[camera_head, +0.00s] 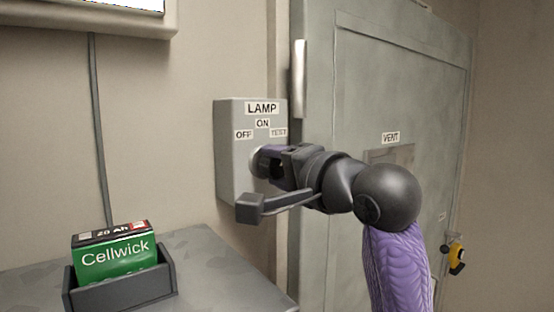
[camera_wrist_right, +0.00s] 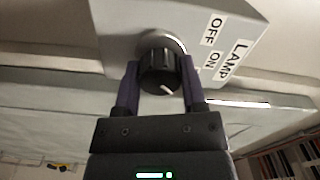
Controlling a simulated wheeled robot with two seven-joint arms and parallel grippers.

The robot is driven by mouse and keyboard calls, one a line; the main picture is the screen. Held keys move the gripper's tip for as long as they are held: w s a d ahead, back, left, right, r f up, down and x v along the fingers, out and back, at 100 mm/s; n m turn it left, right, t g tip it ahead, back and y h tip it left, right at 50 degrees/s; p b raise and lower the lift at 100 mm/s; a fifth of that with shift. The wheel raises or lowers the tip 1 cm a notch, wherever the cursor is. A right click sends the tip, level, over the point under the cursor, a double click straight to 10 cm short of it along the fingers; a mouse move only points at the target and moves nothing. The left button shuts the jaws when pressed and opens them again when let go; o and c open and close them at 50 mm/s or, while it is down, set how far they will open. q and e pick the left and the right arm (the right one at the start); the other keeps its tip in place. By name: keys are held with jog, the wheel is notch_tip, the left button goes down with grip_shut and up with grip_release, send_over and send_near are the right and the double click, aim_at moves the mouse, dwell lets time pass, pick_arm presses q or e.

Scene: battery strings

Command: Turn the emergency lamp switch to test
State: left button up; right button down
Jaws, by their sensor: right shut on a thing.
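The lamp switch box (camera_head: 232,180) is a grey box on the wall with labels LAMP, ON, OFF and TEST. Its dark round knob (camera_wrist_right: 158,73) sits on a pale round base (camera_wrist_right: 172,42) and carries a short white mark. My right gripper (camera_head: 268,163) reaches the box from the right and hides most of the knob in the head view. In the right wrist view its purple fingers (camera_wrist_right: 160,80) are on both sides of the knob and shut on it. I cannot tell which label the white mark points at. My left gripper is not in view.
A grey table (camera_head: 215,262) stands below the box at the left, with a green Cellwick battery (camera_head: 115,258) in a dark holder (camera_head: 125,291). A grey cabinet door (camera_head: 350,110) with a VENT label (camera_head: 391,138) is to the right. A yellow and black object (camera_head: 456,254) hangs at the far right.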

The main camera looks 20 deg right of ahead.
jog(key=shift+m, duration=0.6)
jog(key=shift+c, duration=0.9)
grip_release()
jog(key=b+v, duration=0.2)
jog(key=v, duration=0.8)
